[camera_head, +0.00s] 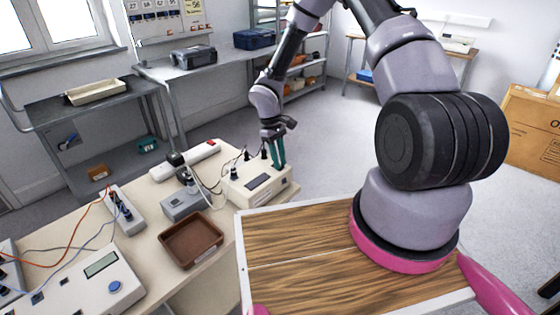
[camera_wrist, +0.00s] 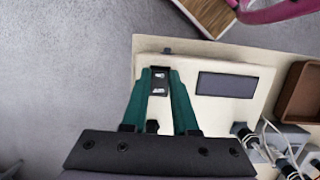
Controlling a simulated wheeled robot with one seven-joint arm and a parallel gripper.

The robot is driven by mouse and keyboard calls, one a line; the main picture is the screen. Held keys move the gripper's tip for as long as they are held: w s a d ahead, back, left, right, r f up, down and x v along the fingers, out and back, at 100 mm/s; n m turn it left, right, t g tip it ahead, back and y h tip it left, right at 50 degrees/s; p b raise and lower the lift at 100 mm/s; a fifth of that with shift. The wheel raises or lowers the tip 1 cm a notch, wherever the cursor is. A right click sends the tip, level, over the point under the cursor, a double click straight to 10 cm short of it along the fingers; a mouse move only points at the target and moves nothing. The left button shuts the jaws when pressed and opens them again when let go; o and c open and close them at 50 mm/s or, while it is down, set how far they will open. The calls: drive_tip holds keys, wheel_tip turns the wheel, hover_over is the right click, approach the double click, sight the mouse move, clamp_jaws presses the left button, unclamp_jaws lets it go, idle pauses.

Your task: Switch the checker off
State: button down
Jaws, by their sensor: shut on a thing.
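A cream box with a dark display (camera_head: 257,182), which looks like the checker, stands at the right end of the cream table. It also shows in the wrist view (camera_wrist: 205,108), with a black rocker switch (camera_wrist: 159,82) near one edge. My gripper (camera_head: 279,164) reaches down onto the box's top at its right side. In the wrist view my gripper's green fingers (camera_wrist: 159,74) lie on either side of the switch and are shut on it. The rocker's position is too small to tell.
A brown tray (camera_head: 190,240) sits beside the box. A grey box with cables (camera_head: 185,202), a white power strip (camera_head: 184,160) and another cream device with a screen and blue button (camera_head: 85,285) share the table. A wood-topped surface (camera_head: 290,225) is close in front.

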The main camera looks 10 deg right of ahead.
idle(0.3)
drive_tip(key=c, duration=0.7)
unclamp_jaws()
drive_tip(key=shift+r, duration=0.1)
drive_tip(key=v, duration=1)
drive_tip(key=shift+w+a+r, duration=0.1)
drive_tip(key=shift+w+r, duration=0.1)
drive_tip(key=shift+r, duration=0.1)
